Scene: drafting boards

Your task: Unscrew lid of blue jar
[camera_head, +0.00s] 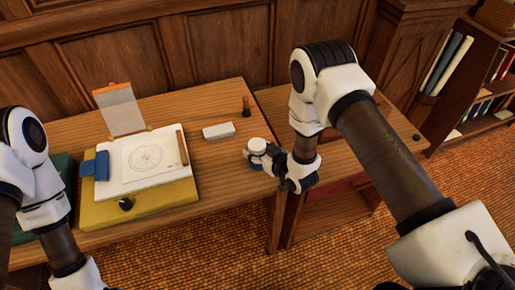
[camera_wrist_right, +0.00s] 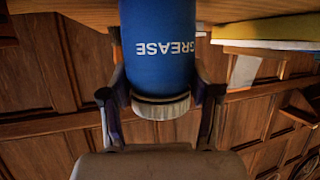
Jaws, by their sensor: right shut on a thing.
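A blue jar (camera_wrist_right: 158,45) with white GREASE lettering fills the upper middle of the right wrist view, where it appears upside down. Its pale ribbed lid (camera_wrist_right: 160,106) is at the end towards my gripper. My right gripper (camera_wrist_right: 162,96) has a finger on each side of the lid and is shut on it. In the head view my right gripper (camera_head: 266,156) is near the front right part of the left table, and the jar there is largely hidden by it. My left arm shows at the left edge; its gripper is out of view.
A yellow board (camera_head: 160,207) holds paper with a wheel drawing (camera_head: 148,158). A white block (camera_head: 218,131) and a small dark upright object (camera_head: 246,107) stand nearby. A bookshelf (camera_head: 480,100) is at right.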

